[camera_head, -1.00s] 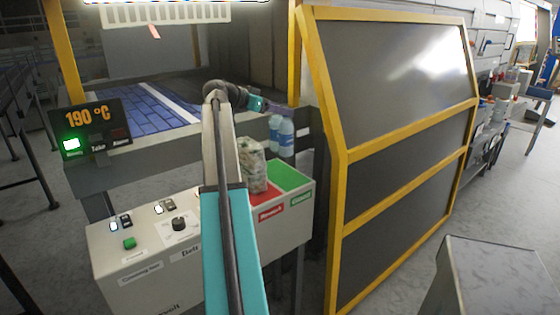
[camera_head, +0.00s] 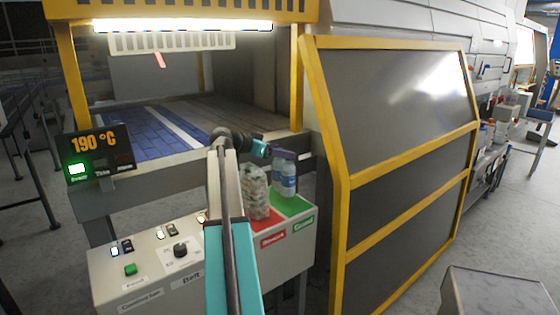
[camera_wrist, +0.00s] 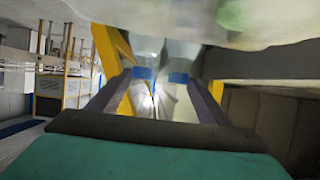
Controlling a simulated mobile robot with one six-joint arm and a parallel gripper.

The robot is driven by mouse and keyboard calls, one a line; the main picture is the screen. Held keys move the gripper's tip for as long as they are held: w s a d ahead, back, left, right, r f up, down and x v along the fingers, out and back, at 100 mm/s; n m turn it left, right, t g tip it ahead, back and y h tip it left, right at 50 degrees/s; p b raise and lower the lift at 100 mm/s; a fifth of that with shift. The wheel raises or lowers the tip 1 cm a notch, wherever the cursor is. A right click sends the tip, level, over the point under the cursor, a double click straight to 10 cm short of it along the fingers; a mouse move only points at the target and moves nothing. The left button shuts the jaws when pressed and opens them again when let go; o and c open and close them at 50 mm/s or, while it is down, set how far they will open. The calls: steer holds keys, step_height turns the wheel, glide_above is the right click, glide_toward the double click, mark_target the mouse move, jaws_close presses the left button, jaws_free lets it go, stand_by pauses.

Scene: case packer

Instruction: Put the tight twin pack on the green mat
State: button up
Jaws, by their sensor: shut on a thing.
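The twin pack (camera_head: 285,177) is two clear bottles with blue bands, side by side and upright. My gripper (camera_head: 284,156) is shut on its upper part. In the wrist view the pack (camera_wrist: 161,77) shows between the two dark fingers (camera_wrist: 156,98). The green mat (camera_head: 297,206) lies at the right end of the grey-white console. The pack's base is over the mat's back part, at or very close to its surface; I cannot tell whether it touches.
A crumpled, pale pack (camera_head: 256,192) stands on the red mat (camera_head: 264,225), just left of the twin pack. The console's buttons (camera_head: 180,250) are further left. A yellow-framed guard panel (camera_head: 400,110) rises close on the right. A blue conveyor (camera_head: 140,133) lies behind.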

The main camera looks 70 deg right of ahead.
mark_target(280, 159)
steer(key=shift+f+p, duration=0.3)
steer(key=shift+f, duration=1.5)
steer(key=o, duration=2)
steer(key=shift+o, duration=0.2)
steer(key=shift+a, duration=0.1)
steer(key=b+v, duration=0.2)
steer(key=v, duration=0.9)
steer(key=shift+w+a, duration=0.15)
steer(key=shift+a, duration=0.1)
steer(key=shift+w+a, duration=0.1)
steer(key=shift+a, duration=0.05)
steer(key=shift+r, duration=0.25)
